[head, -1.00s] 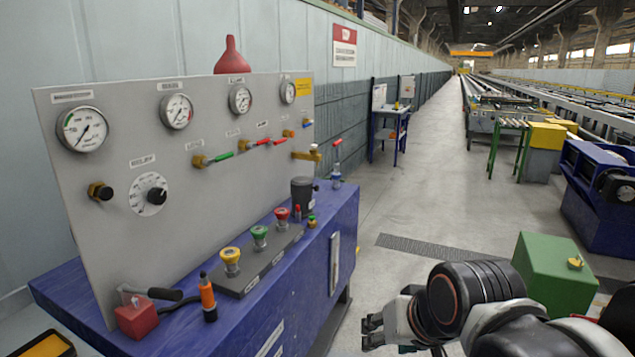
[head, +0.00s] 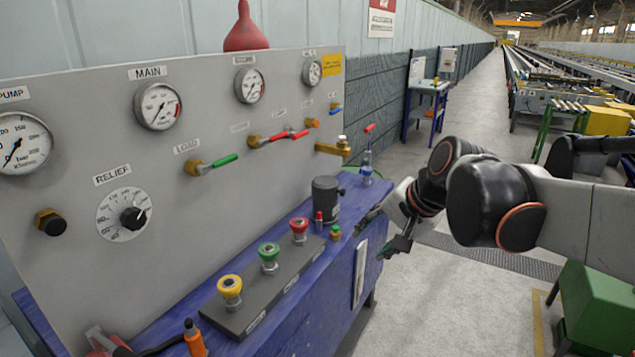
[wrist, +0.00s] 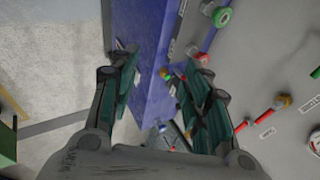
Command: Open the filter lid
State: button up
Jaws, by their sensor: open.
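A dark grey cylinder with a flat top, which looks like the filter (head: 326,203), stands upright on the blue bench in the head view, in front of the gauge panel. Its lid (head: 326,184) appears closed. My gripper (head: 378,238) is open and empty, to the right of the cylinder and lower, beside the bench's front edge. In the wrist view my gripper (wrist: 160,62) has its two fingers spread with the bench edge between them. A grey shape behind the right finger there may be the filter, but it is mostly hidden.
On the blue bench (head: 315,295) stand yellow, green and red push buttons (head: 269,258), a small red-topped fitting (head: 319,221) and a clear bottle (head: 366,166). A brass tap (head: 337,149) projects from the panel (head: 75,115) above the cylinder.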

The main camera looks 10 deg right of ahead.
jog(key=w+d+r+m+y+p, duration=0.15)
jog(key=w+m, duration=0.25)
jog(key=w, duration=0.6)
jog(key=w+d+f+m+y+p, duration=0.15)
jog(key=w+m, duration=0.25)
jog(key=w, duration=0.7)
jog(key=m+t+y+p, duration=0.25)
jog(key=m+y, duration=0.25)
jog(key=m, duration=0.4)
send_near(345, 191)
jog(key=shift+g, duration=0.35)
jog(key=b+x, duration=0.2)
jog(key=x, duration=0.7)
jog(key=shift+r+b, duration=0.2)
jog(key=shift+b, duration=0.15)
jog(key=shift+h, duration=0.3)
grip_shut()
